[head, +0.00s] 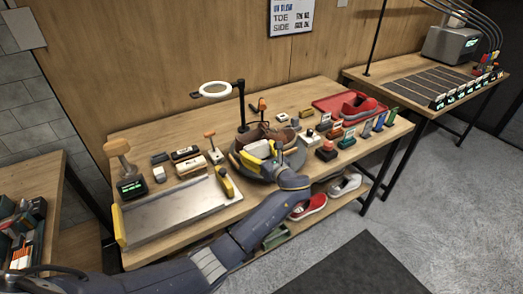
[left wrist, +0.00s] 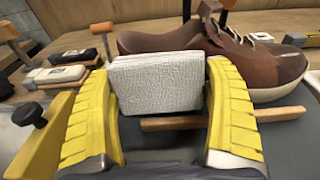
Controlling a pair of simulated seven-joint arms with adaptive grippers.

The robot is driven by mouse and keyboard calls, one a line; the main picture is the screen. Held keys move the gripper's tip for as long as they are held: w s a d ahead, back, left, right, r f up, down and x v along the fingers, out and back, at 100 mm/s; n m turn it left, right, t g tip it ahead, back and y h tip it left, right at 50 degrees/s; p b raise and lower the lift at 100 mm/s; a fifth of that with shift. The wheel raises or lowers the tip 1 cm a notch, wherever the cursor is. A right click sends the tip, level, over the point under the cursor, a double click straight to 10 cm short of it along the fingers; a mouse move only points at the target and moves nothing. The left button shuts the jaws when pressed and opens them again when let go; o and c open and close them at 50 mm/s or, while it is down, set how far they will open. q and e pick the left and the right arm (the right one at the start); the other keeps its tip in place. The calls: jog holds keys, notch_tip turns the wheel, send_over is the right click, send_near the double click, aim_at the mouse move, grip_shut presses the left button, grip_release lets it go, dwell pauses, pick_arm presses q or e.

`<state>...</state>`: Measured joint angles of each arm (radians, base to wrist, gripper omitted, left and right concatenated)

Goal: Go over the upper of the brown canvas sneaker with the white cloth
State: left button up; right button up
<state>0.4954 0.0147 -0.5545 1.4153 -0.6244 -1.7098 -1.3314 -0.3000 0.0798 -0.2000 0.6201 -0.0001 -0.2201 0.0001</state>
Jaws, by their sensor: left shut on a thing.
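The brown canvas sneaker (head: 267,136) sits on a dark round stand (head: 238,157) in the middle of the bench. In the left wrist view the brown sneaker (left wrist: 250,60) lies across the back, its white-soled toe to the right. My left gripper (head: 262,152) is at the near side of the sneaker. In the left wrist view its yellow fingers (left wrist: 160,100) are shut on the white cloth (left wrist: 157,82), a folded textured block. The cloth overlaps the sneaker's side in that view; whether it touches cannot be told. My right gripper is not in view.
A metal tray (head: 170,215) lies at the bench's left. Several brushes and blocks stand around the stand. A ring lamp (head: 215,89) rises behind it. A red tray (head: 325,105) with a red shoe (head: 358,105) is at the right. A wooden bar (left wrist: 220,118) lies before the sneaker.

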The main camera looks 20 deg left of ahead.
pick_arm(q)
jog(key=shift+s+a, duration=0.15)
jog(key=shift+s, duration=0.05)
dwell(0.3)
jog(key=shift+r+v, duration=0.2)
jog(key=shift+v, duration=1.3)
jog(key=shift+r+v, duration=0.15)
jog(key=shift+v, duration=1.4)
jog(key=shift+v, duration=1.45)
jog(key=shift+r, duration=0.2)
